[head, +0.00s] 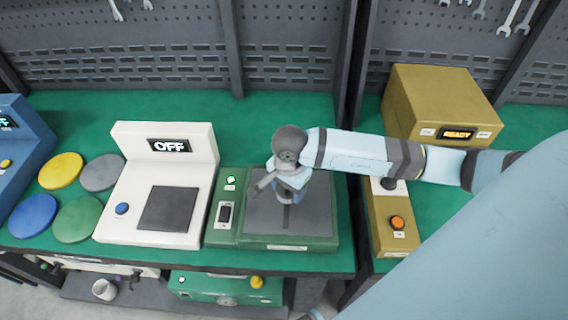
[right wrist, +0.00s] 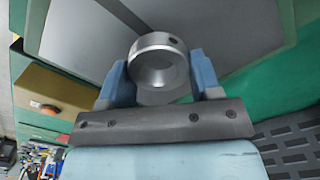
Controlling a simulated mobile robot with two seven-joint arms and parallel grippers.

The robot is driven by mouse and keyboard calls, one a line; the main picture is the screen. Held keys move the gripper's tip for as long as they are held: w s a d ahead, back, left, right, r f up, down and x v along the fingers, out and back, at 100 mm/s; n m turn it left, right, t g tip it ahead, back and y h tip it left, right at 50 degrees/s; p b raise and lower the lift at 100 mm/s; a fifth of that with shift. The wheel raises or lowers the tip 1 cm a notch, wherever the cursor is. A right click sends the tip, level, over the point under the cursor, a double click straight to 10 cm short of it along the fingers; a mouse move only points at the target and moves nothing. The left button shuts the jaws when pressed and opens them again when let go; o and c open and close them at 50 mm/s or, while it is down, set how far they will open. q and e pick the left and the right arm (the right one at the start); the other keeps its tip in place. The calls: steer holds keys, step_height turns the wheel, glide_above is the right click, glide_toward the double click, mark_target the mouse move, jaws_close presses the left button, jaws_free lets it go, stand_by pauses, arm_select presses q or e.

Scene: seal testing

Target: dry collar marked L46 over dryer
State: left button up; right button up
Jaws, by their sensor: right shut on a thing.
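A metal ring-shaped collar (right wrist: 158,66) with a small dark hole in its side shows in the right wrist view. My right gripper (right wrist: 160,80) is shut on it, one blue finger on each side. In the head view the right gripper (head: 289,198) points down over the grey plate of a green unit (head: 226,238), likely the dryer. Its light is lit green beside a black switch. The collar is mostly hidden by the gripper in the head view, and its gap to the plate cannot be judged. No L46 mark is readable. My left gripper is not in view.
A white unit (head: 115,190) reading OFF stands left of the green unit. Several coloured discs lie further left, including a yellow one (head: 61,170). A mustard unit (head: 420,95) reading READY stands right, behind my right arm. A pegboard wall closes the back.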

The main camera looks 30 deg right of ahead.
steer(key=shift+s+d+b, duration=0.15)
steer(key=shift+s+d, duration=0.6)
steer(key=shift+d, duration=0.25)
steer(key=shift+s+d+b, duration=0.15)
steer(key=shift+s+d, duration=0.6)
steer(key=shift+d, duration=0.25)
steer(key=shift+r, duration=0.15)
step_height(320, 180, up, 9)
steer(key=p, duration=0.4)
